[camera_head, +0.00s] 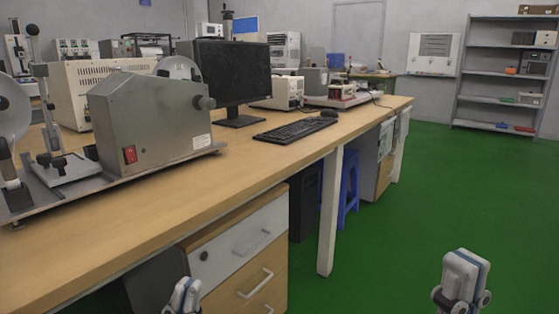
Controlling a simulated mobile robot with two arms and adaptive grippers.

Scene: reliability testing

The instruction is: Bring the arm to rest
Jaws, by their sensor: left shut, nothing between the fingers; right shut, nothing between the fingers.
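My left gripper (184,296) shows at the bottom edge, in front of the drawer cabinet under the bench. It is shut and empty, and only its upper part is in the picture. My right gripper (462,280) shows at the bottom right, over the green floor. It is shut and empty, pointing up, and its arm is cut off by the lower edge. Neither gripper visibly touches anything.
A long wooden bench (270,165) runs from the left front to the back, with a grey metal machine (145,120), a monitor (232,75) and a keyboard (297,129) on it. A drawer cabinet (240,250) stands beneath. Green floor (400,220) is clear on the right, before a grey shelf (500,99).

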